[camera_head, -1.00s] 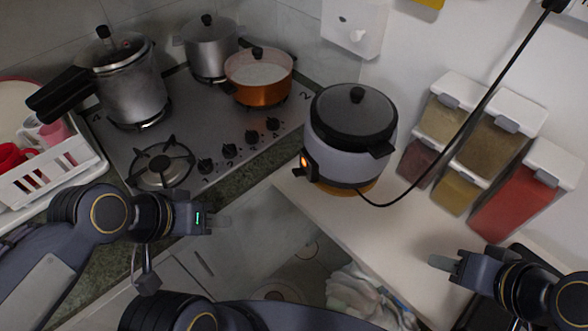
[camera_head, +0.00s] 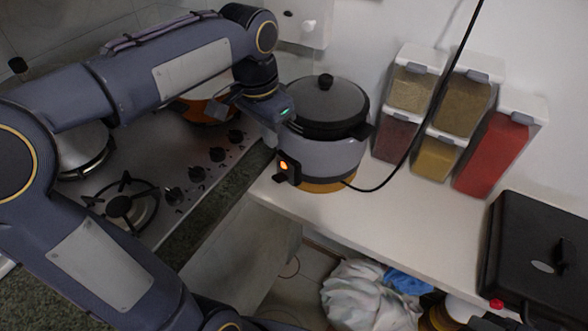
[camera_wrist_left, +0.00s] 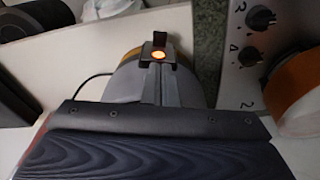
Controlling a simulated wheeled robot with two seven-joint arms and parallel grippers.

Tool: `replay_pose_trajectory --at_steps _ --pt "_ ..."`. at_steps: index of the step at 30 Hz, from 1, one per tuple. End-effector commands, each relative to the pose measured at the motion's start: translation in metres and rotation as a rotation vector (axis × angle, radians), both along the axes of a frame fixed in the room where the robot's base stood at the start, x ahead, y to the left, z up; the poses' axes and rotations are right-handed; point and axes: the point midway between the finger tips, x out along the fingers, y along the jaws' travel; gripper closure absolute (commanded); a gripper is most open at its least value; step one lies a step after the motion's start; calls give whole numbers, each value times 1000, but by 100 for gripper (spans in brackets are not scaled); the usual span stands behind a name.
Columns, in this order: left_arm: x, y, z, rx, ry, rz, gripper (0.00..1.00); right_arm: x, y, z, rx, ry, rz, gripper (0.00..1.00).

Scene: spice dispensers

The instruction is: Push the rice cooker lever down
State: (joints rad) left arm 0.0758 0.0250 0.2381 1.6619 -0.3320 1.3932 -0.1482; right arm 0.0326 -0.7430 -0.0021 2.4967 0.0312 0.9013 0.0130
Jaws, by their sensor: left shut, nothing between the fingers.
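The rice cooker (camera_head: 322,150) stands on the white counter with its dark lid closed. Its black front panel (camera_head: 291,172) shows a lit orange light. In the left wrist view the panel (camera_wrist_left: 157,54) is straight ahead, and a black lever tab (camera_wrist_left: 160,39) sticks out past the light. My left gripper (camera_head: 276,138) is beside the cooker's left side, above the panel. Its grey fingers (camera_wrist_left: 153,84) are shut and empty, pointing toward the panel; I cannot tell whether they touch the cooker. My right gripper is out of view.
The stove (camera_head: 160,205) with knobs lies left of the cooker, with an orange pot (camera_head: 205,113) partly behind my arm. A black cord (camera_head: 408,150) crosses in front of the spice dispensers (camera_head: 435,115). A black case (camera_head: 540,255) sits at right. The middle counter (camera_head: 400,225) is clear.

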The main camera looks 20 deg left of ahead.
Motion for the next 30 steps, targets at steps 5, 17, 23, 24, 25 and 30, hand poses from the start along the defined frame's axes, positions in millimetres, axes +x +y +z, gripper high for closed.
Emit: replay_pose_trajectory --at_steps 5,17,23,24,25,30 --pt "1 0 0 3 2 -3 100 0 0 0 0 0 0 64" --pt "3 -1 -23 2 5 -2 100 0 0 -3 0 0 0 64" --pt "7 -2 -61 2 7 -2 100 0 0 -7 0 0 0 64" --pt "8 -3 -68 1 6 -3 100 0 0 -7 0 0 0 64" --pt "9 -3 -72 1 6 -2 100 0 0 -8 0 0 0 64" --pt "12 -3 -92 2 3 -1 100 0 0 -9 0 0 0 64"
